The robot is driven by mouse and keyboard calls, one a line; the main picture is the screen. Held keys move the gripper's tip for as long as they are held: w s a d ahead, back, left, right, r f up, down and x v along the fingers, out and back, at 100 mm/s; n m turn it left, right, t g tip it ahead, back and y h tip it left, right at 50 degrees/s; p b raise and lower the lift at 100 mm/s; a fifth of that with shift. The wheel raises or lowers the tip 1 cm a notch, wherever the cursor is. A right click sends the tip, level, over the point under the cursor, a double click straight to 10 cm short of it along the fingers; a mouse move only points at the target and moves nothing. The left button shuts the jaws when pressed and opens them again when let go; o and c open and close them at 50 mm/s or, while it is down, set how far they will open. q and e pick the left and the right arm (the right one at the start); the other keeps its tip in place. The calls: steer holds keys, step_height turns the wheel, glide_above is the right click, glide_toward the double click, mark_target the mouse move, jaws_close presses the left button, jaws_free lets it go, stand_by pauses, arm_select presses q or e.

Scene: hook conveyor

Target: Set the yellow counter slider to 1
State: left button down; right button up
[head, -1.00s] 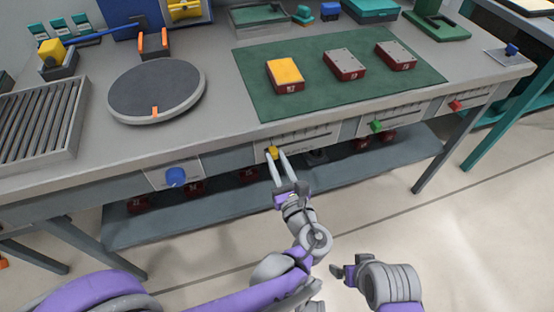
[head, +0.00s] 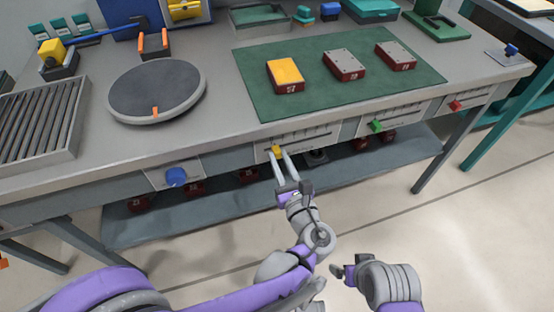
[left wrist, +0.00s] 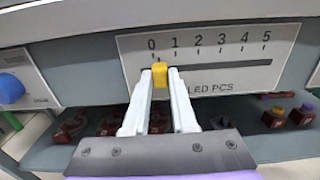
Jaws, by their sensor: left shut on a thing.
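The yellow counter slider (head: 277,152) is a small knob on a white scale panel (head: 300,143) at the table's front edge. In the left wrist view the yellow slider (left wrist: 159,74) stands in its slot between the marks 0 and 1, nearer to 0. My left gripper (head: 282,157) is shut on the slider, with one finger on each side of it; the fingers (left wrist: 160,76) also show in the left wrist view. My right gripper (head: 346,272) hangs low, away from the table, and its jaws are unclear.
A blue knob (head: 176,177) lies left of the panel. Green (head: 376,126) and red (head: 455,105) sliders are to the right. A green mat (head: 330,95) with three blocks lies above. Dark red blocks stand on the shelf (head: 220,205) below.

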arm_select(q)
steer(key=shift+w+d, duration=0.2)
steer(key=shift+d, duration=0.4)
steer(key=shift+w+d, duration=0.2)
steer(key=shift+d, duration=0.35)
steer(key=c, duration=0.7)
jaws_free()
steer(key=shift+a, duration=0.1)
arm_select(e)
steer(key=shift+r, duration=0.1)
